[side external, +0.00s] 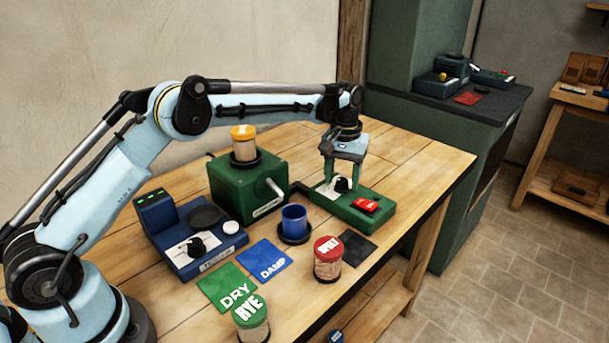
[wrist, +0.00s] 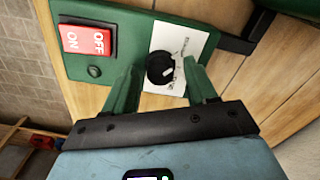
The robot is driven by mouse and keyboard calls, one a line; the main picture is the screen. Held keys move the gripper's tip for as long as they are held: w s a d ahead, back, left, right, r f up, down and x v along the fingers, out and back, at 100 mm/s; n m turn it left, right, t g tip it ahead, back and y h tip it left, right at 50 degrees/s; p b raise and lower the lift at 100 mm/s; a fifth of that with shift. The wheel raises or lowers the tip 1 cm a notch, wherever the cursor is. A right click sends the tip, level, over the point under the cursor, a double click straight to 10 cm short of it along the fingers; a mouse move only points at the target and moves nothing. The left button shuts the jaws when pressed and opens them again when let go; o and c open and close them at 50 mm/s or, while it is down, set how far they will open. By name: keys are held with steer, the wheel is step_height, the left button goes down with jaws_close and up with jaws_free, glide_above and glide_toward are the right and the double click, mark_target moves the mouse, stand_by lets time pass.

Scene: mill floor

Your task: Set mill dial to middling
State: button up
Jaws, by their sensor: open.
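The mill's green control base (side external: 362,222) stands at the right part of the table. On it is a black dial (side external: 341,185) with a white pointer mark, on a white label plate, and a red rocker switch (side external: 366,205). In the wrist view the dial (wrist: 160,68) sits on its label (wrist: 182,48), whose print is too small to read. The switch (wrist: 87,40) shows ON and OFF. My gripper (wrist: 168,82) is open, with its green fingers on either side of the dial; I cannot tell whether they touch it. In the side view my gripper (side external: 341,178) is over the dial.
The green mill body (side external: 240,190) with a yellow-lidded jar (side external: 243,143) stands left of the base. A blue meter (side external: 190,240), blue cup (side external: 294,222), red-lidded jar (side external: 328,258), RYE jar (side external: 250,316) and DRY and DAMP mats (side external: 264,260) lie nearby. The table's back right is clear.

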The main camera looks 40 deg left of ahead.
steer(key=c, duration=1.1)
steer(key=shift+o, duration=0.2)
steer(key=shift+m, duration=0.5)
steer(key=m, duration=0.3)
steer(key=shift+m, duration=0.4)
steer(key=m, duration=0.4)
steer(key=shift+m, duration=0.7)
steer(key=o, duration=1.1)
steer(key=shift+c, duration=0.2)
